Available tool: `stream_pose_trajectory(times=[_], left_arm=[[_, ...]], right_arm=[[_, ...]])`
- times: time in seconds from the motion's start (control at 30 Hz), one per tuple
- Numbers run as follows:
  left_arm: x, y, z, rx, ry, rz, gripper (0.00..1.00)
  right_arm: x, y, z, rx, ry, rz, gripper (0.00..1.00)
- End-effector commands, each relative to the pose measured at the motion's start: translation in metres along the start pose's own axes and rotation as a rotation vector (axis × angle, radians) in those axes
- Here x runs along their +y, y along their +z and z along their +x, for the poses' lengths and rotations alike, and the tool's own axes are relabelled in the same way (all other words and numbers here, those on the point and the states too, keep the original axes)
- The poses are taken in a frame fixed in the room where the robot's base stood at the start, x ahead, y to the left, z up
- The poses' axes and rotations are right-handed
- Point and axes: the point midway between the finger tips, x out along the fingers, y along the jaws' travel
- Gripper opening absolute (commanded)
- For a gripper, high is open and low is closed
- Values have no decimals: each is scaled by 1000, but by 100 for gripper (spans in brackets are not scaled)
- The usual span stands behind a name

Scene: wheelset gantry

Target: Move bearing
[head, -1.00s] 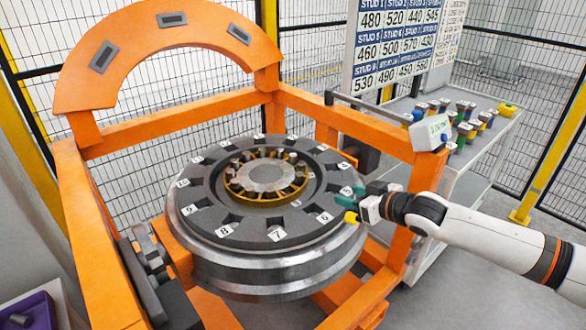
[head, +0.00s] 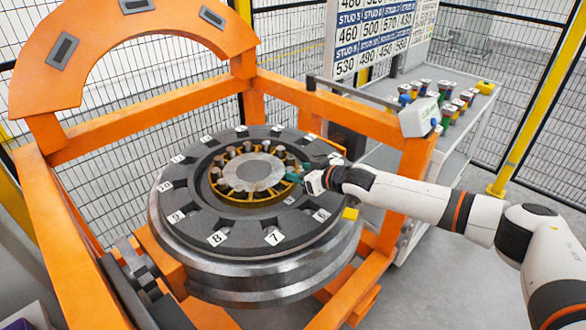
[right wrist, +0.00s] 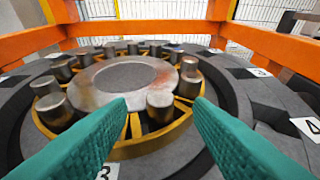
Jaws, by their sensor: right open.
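The bearing (head: 216,178) lies in the middle of a dark grey wheel disc (head: 200,228), with several upright metal rollers (right wrist: 190,84) in a yellow cage around a flat round hub (right wrist: 120,78). My right gripper (head: 293,172) reaches in from the right over the disc to the bearing's right edge. In the right wrist view, its green fingers (right wrist: 161,103) are open and spread apart. One roller (right wrist: 160,108) shows between the fingertips, with the cage below; whether the fingers touch it I cannot tell. My left gripper is not in view.
An orange gantry frame (head: 290,97) surrounds the wheel, with an orange arch (head: 130,30) behind. A shelf (head: 470,130) with several coloured studs stands at right, near a number board (head: 372,40).

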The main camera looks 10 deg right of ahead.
Motion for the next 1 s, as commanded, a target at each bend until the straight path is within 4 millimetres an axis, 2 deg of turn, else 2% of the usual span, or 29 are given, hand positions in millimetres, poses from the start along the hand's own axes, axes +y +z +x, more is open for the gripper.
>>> stream_pose_trajectory(times=[0.1, 0.3, 0.67, 0.77, 0.97, 1.0], left_arm=[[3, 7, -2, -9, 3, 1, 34], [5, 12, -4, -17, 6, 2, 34], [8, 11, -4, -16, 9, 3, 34], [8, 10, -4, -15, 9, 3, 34], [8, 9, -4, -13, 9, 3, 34], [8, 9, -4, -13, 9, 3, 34]], right_arm=[[1, 1, 17, 0, 1, 0, 47], [0, 0, 32, 1, 0, -1, 47], [0, 0, 36, 0, -1, -1, 47], [0, 0, 36, 0, -1, 0, 34], [0, 0, 36, 0, -1, 0, 1], [0, 0, 36, 0, -1, 0, 0]])
